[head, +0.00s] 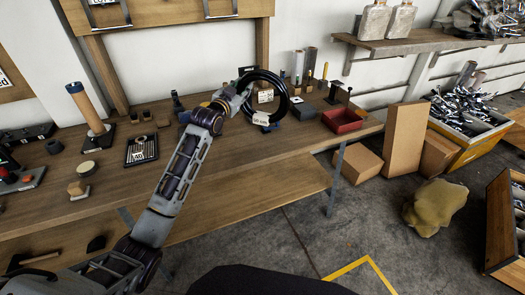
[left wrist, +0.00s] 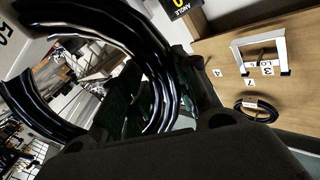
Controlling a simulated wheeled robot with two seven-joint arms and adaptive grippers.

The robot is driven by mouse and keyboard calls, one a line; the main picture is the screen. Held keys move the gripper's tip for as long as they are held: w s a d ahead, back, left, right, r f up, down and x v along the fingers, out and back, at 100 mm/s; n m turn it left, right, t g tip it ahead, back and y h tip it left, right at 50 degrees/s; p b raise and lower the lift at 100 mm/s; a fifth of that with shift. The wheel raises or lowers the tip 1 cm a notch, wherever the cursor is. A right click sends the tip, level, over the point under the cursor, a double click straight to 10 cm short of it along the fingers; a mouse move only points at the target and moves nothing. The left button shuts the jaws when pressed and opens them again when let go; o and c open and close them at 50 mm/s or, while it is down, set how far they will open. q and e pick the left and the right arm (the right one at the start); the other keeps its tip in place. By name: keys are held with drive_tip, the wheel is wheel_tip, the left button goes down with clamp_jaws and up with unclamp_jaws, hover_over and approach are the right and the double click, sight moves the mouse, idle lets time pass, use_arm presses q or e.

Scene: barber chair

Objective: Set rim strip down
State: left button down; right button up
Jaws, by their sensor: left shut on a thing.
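The rim strip is a glossy black ring (head: 285,101) with a white label on its lower side. It stands roughly upright in the head view, above the back part of the wooden workbench (head: 215,155). My left gripper (head: 243,90) is shut on the ring's left side. Whether the ring's lower edge touches the bench is not clear. My right gripper is not in view.
A red tray (head: 342,121) sits right of the ring near the bench's end. Small labelled items stand behind the ring. Cardboard boxes (head: 404,140) stand on the floor at right.

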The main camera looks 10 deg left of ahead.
sight(242, 107)
use_arm(q)
drive_tip(key=shift+s+d+f, duration=0.15)
drive_tip(key=shift+f, duration=0.2)
wheel_tip(242, 107, down, 6)
drive_tip(key=shift+r+b, duration=0.15)
drive_tip(key=shift+b, duration=0.3)
drive_tip(key=shift+f, duration=0.2)
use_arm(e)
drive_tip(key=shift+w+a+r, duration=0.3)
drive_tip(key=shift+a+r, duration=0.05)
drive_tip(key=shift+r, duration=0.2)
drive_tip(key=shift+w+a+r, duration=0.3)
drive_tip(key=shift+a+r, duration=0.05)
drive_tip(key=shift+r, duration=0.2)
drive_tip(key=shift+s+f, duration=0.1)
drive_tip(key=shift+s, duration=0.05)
